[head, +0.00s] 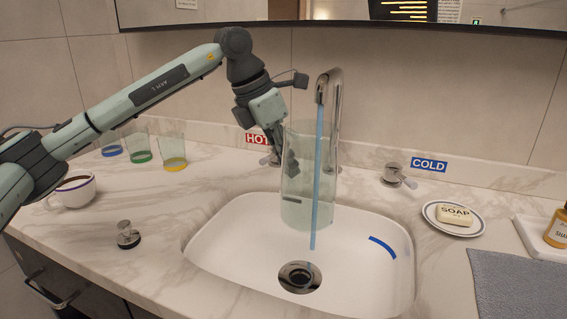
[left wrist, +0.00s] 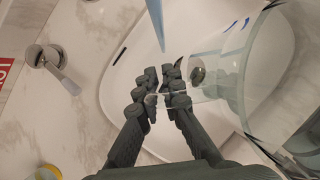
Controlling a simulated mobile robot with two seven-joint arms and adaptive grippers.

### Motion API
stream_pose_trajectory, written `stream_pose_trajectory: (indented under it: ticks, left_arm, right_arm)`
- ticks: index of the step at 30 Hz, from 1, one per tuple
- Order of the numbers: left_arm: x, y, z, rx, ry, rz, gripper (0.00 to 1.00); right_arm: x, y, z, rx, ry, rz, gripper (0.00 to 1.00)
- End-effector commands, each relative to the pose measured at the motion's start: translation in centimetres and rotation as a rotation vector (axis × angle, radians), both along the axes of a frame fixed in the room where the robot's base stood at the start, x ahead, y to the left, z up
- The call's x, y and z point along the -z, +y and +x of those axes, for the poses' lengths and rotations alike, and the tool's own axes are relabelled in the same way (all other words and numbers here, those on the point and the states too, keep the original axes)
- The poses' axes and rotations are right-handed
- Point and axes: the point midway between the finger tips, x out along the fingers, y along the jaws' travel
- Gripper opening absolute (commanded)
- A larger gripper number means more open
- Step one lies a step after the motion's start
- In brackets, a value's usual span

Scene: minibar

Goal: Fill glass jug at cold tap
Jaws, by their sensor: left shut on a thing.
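The clear glass jug (head: 306,212) hangs upright over the sink, held by my left gripper (head: 284,160). In the left wrist view my left gripper (left wrist: 161,80) is closed at the near side of the jug (left wrist: 240,85), probably on its handle. The tap (head: 337,88) is running. Its blue water stream (head: 314,240) crosses the jug in the head view and continues below its base towards the drain. In the left wrist view the stream (left wrist: 155,20) shows outside the jug rim. The cold handle (head: 398,176) stands right of the spout by the COLD label (head: 429,165). My right gripper is out of view.
The sink (head: 370,275) has a drain (head: 299,277) and a blue mark (head: 382,247). The HOT label (head: 257,139) is behind my arm. Glasses (head: 172,152) and a mug (head: 72,190) stand left. A soap dish (head: 437,222) and grey towel (head: 515,285) are right.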

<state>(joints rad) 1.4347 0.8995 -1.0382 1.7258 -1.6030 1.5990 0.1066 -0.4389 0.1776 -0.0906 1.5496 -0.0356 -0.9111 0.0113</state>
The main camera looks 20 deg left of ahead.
Motion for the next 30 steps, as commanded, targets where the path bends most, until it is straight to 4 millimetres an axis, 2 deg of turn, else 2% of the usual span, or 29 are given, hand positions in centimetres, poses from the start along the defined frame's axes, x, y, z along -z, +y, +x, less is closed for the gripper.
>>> stream_pose_trajectory:
  ticks: [18, 24, 30]
  left_arm:
    - [0.9, 0.8, 7.0, -0.001, -0.001, -0.002, 0.00]
    - [1.1, 1.0, 8.5, 0.001, -0.002, -0.002, 0.00]
    - [1.2, 1.1, 9.1, 0.001, -0.003, -0.002, 0.00]
  right_arm:
    - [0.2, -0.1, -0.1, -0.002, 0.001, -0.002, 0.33]
    - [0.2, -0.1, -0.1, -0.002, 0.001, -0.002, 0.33]
    - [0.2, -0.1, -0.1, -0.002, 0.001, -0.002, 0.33]
